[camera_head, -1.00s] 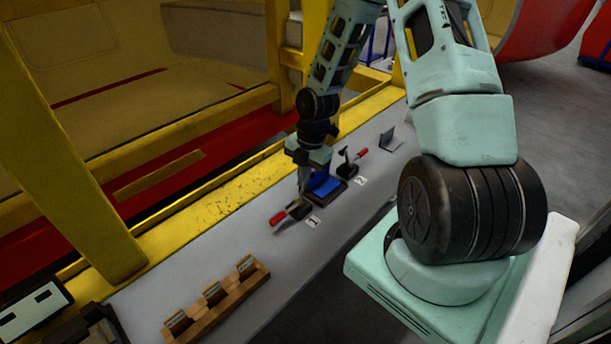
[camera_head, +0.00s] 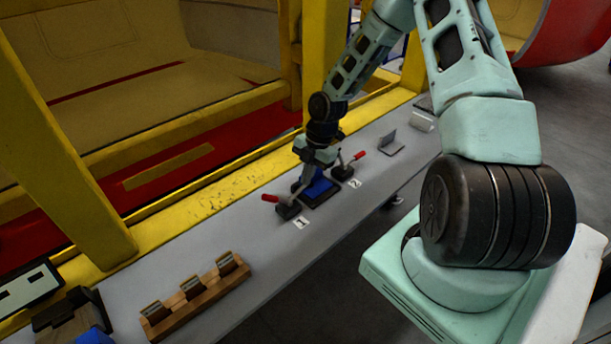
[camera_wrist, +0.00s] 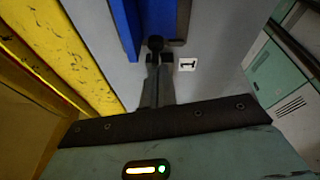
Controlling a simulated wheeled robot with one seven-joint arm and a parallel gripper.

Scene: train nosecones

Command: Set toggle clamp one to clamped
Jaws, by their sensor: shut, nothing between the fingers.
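Toggle clamp one (camera_head: 288,210) stands beside the label marked 1 on the grey bench. Its red handle (camera_head: 270,198) points left and tilts a little upward from the base. A blue block (camera_head: 318,189) on a dark base sits just right of it. My gripper (camera_head: 299,186) is shut and empty, pointing down close by clamp one. Whether it touches the lever cannot be told. In the wrist view the label 1 (camera_wrist: 187,64) and the blue block (camera_wrist: 128,25) show; a dark knobbed part (camera_wrist: 155,44) of clamp one seems to lie ahead of my gripper.
Toggle clamp two (camera_head: 342,172), with a raised red handle, stands right of the blue block. A wooden rack (camera_head: 195,298) with several pieces lies nearer on the bench. A yellow frame (camera_head: 170,219) runs along the back edge. Bare bench lies between rack and clamp one.

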